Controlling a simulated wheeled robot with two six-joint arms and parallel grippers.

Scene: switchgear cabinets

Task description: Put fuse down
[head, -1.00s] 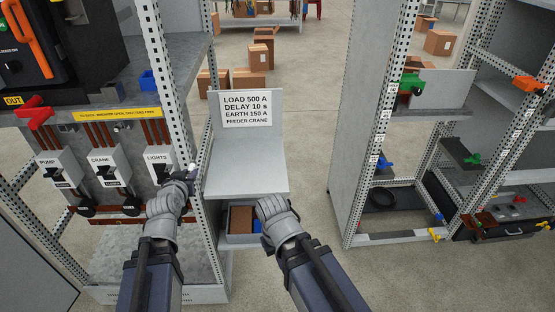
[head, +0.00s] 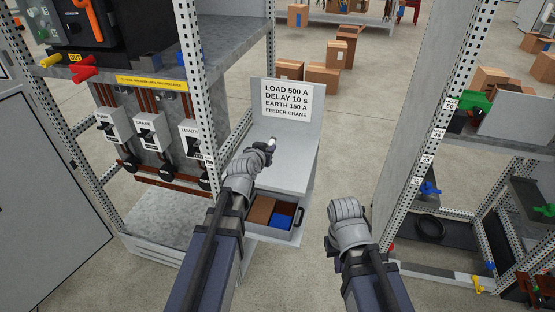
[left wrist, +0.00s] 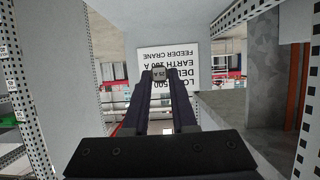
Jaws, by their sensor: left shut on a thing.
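My left gripper (head: 266,147) is shut on a small fuse (head: 272,141) with a light end. In the left wrist view the fuse (left wrist: 159,74) sits between the two fingertips, and a marking like "25 A" shows on it. The gripper is over the grey shelf top (head: 290,165) of the stand with the sign; I cannot tell its exact height above it. My right gripper (head: 346,210) is empty-looking, right of the stand over the floor; its fingers are hard to make out.
A sign (head: 287,102) reading "LOAD 500 A" stands behind the shelf. Below is an open drawer (head: 298,222) with brown and blue compartments. The switchgear cabinet with a perforated post (head: 196,80) is at left; a rack post (head: 425,165) is at right.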

